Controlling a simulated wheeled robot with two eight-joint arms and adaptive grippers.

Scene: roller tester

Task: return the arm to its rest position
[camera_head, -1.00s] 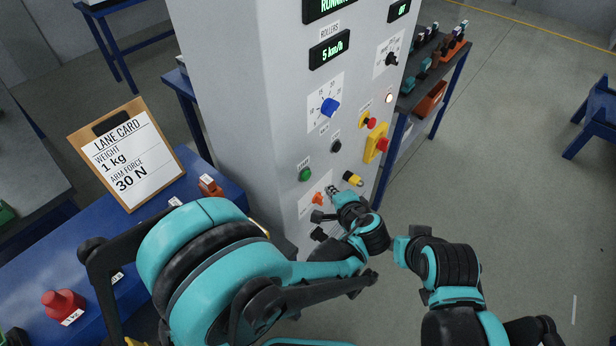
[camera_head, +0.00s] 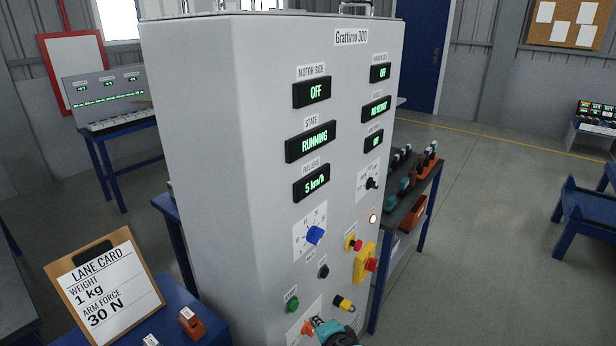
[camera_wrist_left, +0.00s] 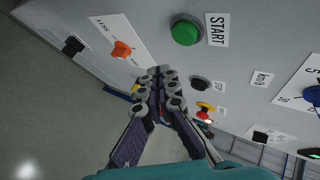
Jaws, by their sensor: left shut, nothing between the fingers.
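My left gripper (camera_head: 318,323) shows at the bottom edge of the head view, in front of the lower part of the grey cabinet (camera_head: 222,150). In the left wrist view the same gripper (camera_wrist_left: 160,78) has its fingers together with nothing between them. The orange knob (camera_wrist_left: 122,48) and the green START button (camera_wrist_left: 186,30) are beyond the fingertips, apart from them as far as I can see. In the head view the orange knob (camera_head: 307,328) is just left of the gripper. Most of my left arm is below the picture. My right gripper is not in view.
The panel carries a blue dial (camera_head: 314,235), a yellow and red switch (camera_head: 364,264) and a yellow-black knob (camera_head: 344,303). Its displays read RUNNING and 5 km/h. A lane card (camera_head: 104,290) stands at the left. A shelf (camera_head: 425,205) is behind at the right; open floor lies beyond.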

